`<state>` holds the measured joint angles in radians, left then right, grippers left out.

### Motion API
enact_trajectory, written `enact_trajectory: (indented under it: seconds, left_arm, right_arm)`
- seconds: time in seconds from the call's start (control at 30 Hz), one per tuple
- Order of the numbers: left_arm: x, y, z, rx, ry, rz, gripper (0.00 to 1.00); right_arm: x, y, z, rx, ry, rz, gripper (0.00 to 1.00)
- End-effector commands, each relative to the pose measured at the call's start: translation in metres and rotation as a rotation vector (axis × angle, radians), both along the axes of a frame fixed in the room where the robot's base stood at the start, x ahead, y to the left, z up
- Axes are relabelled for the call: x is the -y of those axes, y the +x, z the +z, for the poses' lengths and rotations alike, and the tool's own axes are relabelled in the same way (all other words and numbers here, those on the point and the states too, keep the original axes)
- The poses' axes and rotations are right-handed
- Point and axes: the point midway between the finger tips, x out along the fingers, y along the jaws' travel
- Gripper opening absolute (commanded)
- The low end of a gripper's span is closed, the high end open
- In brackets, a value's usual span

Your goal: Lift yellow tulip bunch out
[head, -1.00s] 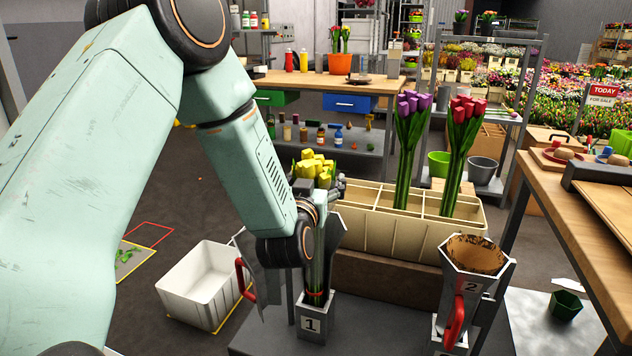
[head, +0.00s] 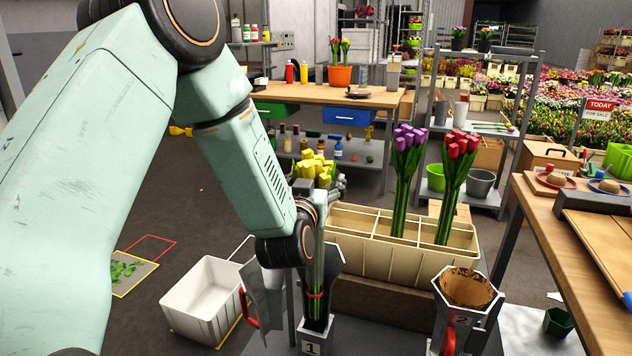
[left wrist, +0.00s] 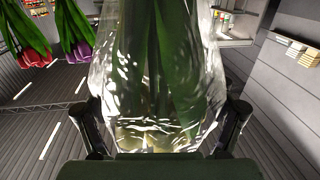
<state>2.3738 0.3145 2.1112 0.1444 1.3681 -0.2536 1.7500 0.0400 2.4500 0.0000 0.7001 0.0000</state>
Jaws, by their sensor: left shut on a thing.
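My left gripper (head: 326,188) is shut around the upper part of the bunch, just below the heads, and is partly hidden by the forearm. In the left wrist view the stems in clear wrap (left wrist: 165,70) fill the space between the two dark fingers (left wrist: 162,125). The lower stem ends are still between the holder's walls. My right gripper is not in view.
A cream divided crate (head: 400,262) behind holds purple tulips (head: 408,142) and red tulips (head: 460,150). The holder marked 2 (head: 466,292) stands at right, its inside brown. An empty white bin (head: 205,300) sits at left. A wooden table (head: 570,235) edges the right.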

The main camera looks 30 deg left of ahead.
Motion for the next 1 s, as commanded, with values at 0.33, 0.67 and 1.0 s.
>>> enact_trajectory:
  seconds: [0.33,0.67,1.0]
  left_arm:
    - [0.000,0.000,0.034,0.003,0.000,0.000,0.32]
    - [0.000,0.000,0.063,0.002,0.000,0.000,0.32]
    - [0.000,0.000,0.091,0.002,0.000,0.000,0.32]
  right_arm:
    - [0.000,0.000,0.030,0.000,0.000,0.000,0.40]
    - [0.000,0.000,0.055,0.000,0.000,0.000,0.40]
    - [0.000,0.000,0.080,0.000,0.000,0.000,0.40]
